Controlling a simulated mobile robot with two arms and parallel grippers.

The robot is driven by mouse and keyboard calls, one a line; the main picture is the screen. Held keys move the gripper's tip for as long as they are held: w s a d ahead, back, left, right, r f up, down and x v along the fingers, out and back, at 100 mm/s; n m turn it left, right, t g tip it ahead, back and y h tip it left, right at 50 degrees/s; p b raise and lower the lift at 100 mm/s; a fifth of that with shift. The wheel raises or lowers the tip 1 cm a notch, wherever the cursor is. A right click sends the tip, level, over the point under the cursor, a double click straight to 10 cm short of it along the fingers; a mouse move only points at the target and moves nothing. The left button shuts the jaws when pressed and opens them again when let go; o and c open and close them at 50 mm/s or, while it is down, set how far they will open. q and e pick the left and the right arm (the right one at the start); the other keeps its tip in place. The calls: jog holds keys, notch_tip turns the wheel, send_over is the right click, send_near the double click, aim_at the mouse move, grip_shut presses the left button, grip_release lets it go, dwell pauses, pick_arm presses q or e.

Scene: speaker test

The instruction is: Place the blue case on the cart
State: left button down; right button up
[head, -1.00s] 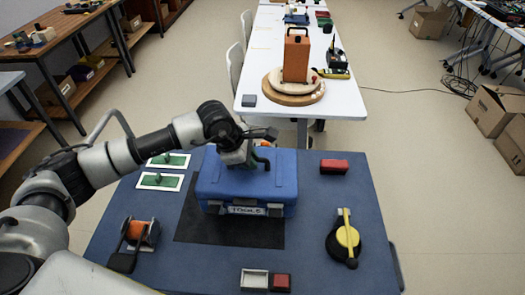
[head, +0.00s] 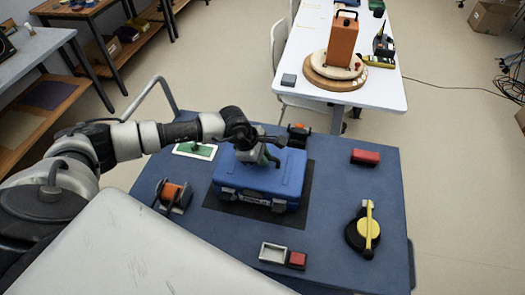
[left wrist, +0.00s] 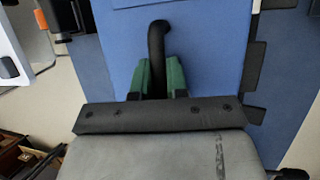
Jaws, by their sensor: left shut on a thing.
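The blue case (head: 285,175) is upright over a dark mat (head: 225,210) on the blue-topped cart (head: 330,240). I cannot tell for sure whether it touches the mat. My left gripper (head: 265,156) is above the case and shut on its handle. In the left wrist view the green fingers of the gripper (left wrist: 158,72) close on both sides of the black handle (left wrist: 156,40), with the blue lid (left wrist: 205,50) below. My right gripper is not in view.
Around the case lie an orange spool (head: 174,194), a green card (head: 195,151), a small white tray (head: 272,253), a red block (head: 297,260), a yellow-black tool (head: 362,232) and a red box (head: 365,157). A white table (head: 385,95) stands behind.

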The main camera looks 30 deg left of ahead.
pick_arm(q)
jog(key=shift+w+r, duration=0.1)
jog(key=shift+r, duration=0.05)
jog(key=c, duration=1.5)
grip_release()
jog(key=shift+f, duration=0.2)
jog(key=o, duration=0.4)
jog(key=shift+r, duration=0.1)
jog(key=shift+s+a+r, duration=0.15)
jog(key=shift+s+r, duration=0.05)
jog(key=shift+r, duration=0.05)
jog(key=b+v, duration=0.2)
jog(key=v, duration=0.9)
jog(key=shift+r, duration=0.2)
